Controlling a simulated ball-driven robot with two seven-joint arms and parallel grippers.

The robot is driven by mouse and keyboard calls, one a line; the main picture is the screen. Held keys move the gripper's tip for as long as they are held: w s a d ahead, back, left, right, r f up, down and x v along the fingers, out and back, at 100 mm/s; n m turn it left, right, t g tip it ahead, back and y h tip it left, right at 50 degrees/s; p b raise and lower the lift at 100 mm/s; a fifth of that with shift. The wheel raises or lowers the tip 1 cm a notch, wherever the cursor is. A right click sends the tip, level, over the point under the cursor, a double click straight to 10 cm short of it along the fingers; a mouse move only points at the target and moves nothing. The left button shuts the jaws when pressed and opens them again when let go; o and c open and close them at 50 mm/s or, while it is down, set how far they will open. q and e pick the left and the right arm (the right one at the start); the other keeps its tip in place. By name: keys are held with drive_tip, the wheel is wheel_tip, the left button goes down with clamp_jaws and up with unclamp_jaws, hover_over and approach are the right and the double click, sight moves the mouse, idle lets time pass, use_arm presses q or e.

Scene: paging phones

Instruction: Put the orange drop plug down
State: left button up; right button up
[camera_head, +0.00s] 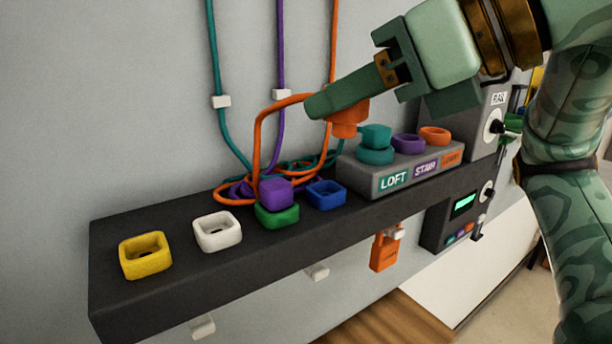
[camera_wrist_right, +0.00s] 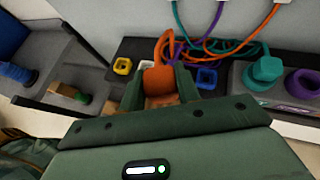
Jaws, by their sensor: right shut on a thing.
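My right gripper (camera_head: 338,100) is shut on the orange drop plug (camera_head: 348,120) and holds it in the air, above and left of the LOFT end of the grey box. In the right wrist view the orange plug (camera_wrist_right: 158,80) sits between the fingers. Its orange cord (camera_head: 256,140) loops down to the coil on the shelf. The teal plug (camera_head: 375,135) sits in the teal LOFT ring (camera_head: 375,155). The purple plug (camera_head: 275,190) sits in the green square socket (camera_head: 277,216). My left gripper is not in view.
The dark shelf (camera_head: 180,280) also bears empty yellow (camera_head: 146,255), white (camera_head: 217,231) and blue (camera_head: 326,194) sockets. The grey box (camera_head: 400,178) has empty purple (camera_head: 408,144) and orange (camera_head: 435,136) rings. Coiled cords lie against the wall. An orange tag (camera_head: 384,254) hangs below.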

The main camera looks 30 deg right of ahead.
drive_tip(key=w+d+f, duration=0.1)
drive_tip(key=w+f, duration=0.1)
drive_tip(key=w, duration=0.1)
drive_tip(key=w+d+f, duration=0.2)
drive_tip(key=w+f, duration=0.1)
drive_tip(key=w+d+f, duration=0.1)
drive_tip(key=w+f, duration=0.2)
drive_tip(key=shift+w+d, duration=0.25)
drive_tip(key=shift+w, duration=0.1)
drive_tip(key=shift+w+d+f, duration=0.2)
drive_tip(key=shift+d+f, duration=0.05)
drive_tip(key=shift+f, duration=0.15)
wheel_tip(320, 180, down, 2)
drive_tip(key=shift+d+f, duration=0.1)
drive_tip(key=shift+f, duration=0.15)
drive_tip(key=shift+w+f, duration=0.15)
drive_tip(key=shift+f, duration=0.3)
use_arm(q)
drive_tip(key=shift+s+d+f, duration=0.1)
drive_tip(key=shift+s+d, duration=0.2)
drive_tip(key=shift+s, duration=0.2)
